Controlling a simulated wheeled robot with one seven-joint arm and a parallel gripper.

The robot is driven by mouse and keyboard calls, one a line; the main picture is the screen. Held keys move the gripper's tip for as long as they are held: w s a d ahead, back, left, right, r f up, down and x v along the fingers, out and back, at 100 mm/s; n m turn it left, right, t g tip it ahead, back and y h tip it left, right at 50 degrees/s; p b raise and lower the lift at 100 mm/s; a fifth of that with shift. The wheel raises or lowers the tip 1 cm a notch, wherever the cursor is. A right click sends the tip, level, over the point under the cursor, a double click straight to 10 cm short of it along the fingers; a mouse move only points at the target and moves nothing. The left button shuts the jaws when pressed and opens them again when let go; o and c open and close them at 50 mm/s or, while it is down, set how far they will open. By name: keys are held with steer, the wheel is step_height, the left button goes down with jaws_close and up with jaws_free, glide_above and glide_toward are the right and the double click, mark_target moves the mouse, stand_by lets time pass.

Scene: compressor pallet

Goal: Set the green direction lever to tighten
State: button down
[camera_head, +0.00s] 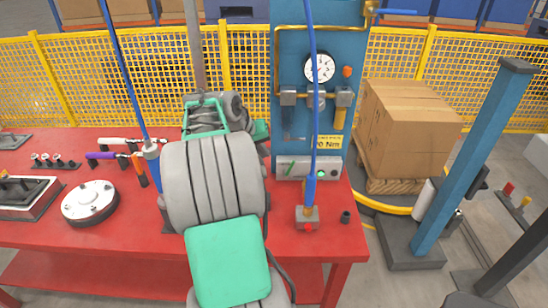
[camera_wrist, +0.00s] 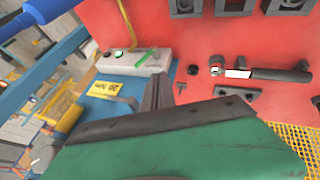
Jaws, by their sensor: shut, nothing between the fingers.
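The green direction lever (camera_head: 290,168) is a small slanted green bar on the front of a grey control box (camera_head: 334,168) at the foot of the blue panel. In the wrist view the lever (camera_wrist: 145,58) lies tilted at the right part of the box. My gripper (camera_wrist: 159,88) shows there as dark fingers, shut and empty, pointing toward the lever end of the box. The fingertips appear just short of the lever; I cannot tell whether they touch. In the head view my arm hides the fingers. Lever markings are too small to read.
A round green button (camera_head: 321,174) sits beside the lever. A yellow Nm label (camera_head: 328,142) is above the box. The blue panel (camera_head: 345,60) carries a gauge (camera_head: 319,67). A blue-handled tool hangs over a small block (camera_head: 307,217) on the red table (camera_head: 120,230).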

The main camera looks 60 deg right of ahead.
steer(key=s+d+f+p, duration=0.1)
steer(key=s+d+f, duration=0.3)
steer(key=d+f, duration=0.3)
steer(key=shift+f, duration=0.95)
